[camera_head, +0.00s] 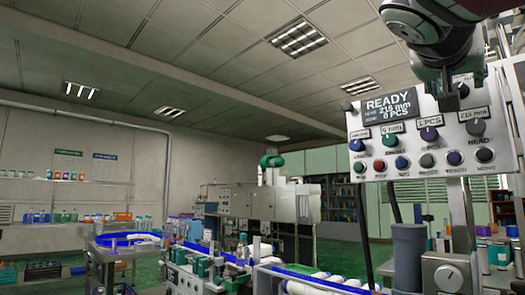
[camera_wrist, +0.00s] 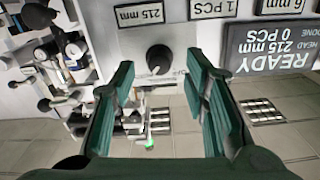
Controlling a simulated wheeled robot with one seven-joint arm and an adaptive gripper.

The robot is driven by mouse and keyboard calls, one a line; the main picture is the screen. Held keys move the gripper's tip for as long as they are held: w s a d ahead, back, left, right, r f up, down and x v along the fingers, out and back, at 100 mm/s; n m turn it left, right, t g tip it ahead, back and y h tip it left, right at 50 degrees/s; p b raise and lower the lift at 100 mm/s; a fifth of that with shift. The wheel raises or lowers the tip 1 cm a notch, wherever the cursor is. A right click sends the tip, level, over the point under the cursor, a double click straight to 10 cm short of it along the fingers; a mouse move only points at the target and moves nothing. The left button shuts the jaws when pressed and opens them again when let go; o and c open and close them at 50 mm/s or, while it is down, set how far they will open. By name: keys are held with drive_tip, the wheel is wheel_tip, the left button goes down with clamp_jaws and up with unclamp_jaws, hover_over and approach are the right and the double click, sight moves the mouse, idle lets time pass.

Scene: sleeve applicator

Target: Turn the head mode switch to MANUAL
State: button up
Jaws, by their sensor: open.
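The grey control panel (camera_head: 410,120) stands at the right in the head view. A black knob (camera_wrist: 158,58) sits between my open fingertips in the wrist view, above its 215 mm label in the panel's own orientation; that view is upside down. The same dark knob (camera_head: 463,90) shows by my gripper (camera_head: 447,78) in the head view. My gripper (camera_wrist: 161,72) is open and empty, the knob apart from both fingers. A lower grey knob (camera_head: 475,127) has HEAD printed below it. I cannot read any MANUAL marking or tell which knob is the mode switch.
The display (camera_head: 388,105) reads READY, 215 mm and 0 PCS. Other knobs, green (camera_head: 389,140) and purple (camera_head: 429,134), and a row of buttons crowd the panel. A conveyor (camera_head: 315,280) with bottles runs below. A grey cylinder (camera_head: 409,250) stands under the panel.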

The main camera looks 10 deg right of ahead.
drive_tip(key=shift+x, duration=1)
clamp_jaws()
drive_tip(key=shift+n, duration=0.4)
drive_tip(key=n, duration=0.3)
drive_tip(key=shift+n, duration=0.4)
drive_tip(key=n, duration=0.4)
drive_tip(key=shift+n, duration=0.3)
